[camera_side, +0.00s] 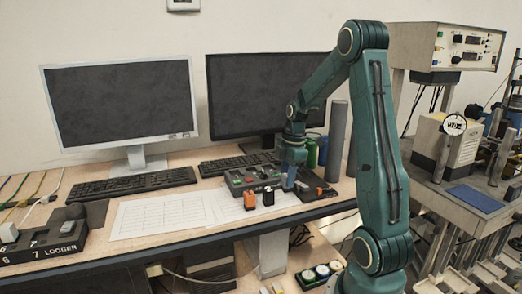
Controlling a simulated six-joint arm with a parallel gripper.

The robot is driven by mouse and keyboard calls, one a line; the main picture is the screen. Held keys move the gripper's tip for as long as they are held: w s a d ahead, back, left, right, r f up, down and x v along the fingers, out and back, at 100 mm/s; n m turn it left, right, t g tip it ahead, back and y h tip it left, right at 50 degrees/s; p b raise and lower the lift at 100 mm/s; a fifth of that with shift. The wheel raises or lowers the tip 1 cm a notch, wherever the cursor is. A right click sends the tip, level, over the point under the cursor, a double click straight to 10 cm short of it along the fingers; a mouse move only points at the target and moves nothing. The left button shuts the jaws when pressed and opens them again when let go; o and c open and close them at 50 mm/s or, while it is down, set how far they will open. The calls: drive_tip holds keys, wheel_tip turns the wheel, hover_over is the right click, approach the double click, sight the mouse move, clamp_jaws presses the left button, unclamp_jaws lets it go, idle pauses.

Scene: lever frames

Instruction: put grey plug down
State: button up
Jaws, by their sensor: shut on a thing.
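My gripper (289,181) points down at the right part of the desk, close to the dark socket blocks. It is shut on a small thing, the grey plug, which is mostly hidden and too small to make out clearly. A dark block (318,194) with a reddish-brown piece on it lies just right of my gripper. I cannot tell whether the held plug touches the block. An orange plug (250,200) and a black plug (268,197) stand on the desk to the left of my gripper.
A dark panel with coloured buttons (252,178) lies behind the plugs. Two monitors (122,103) and keyboards (124,187) stand farther back. A LOGGER box (45,245) is at far left. Paper sheets (160,215) cover the middle.

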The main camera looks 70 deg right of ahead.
drive_tip(key=shift+f, duration=1.65)
drive_tip(key=shift+f, duration=0.15)
drive_tip(key=o, duration=1)
drive_tip(key=r, duration=0.8)
drive_tip(key=s+d+r, duration=0.1)
drive_tip(key=r, duration=0.3)
drive_tip(key=shift+r, duration=0.1)
drive_tip(key=shift+a, duration=0.1)
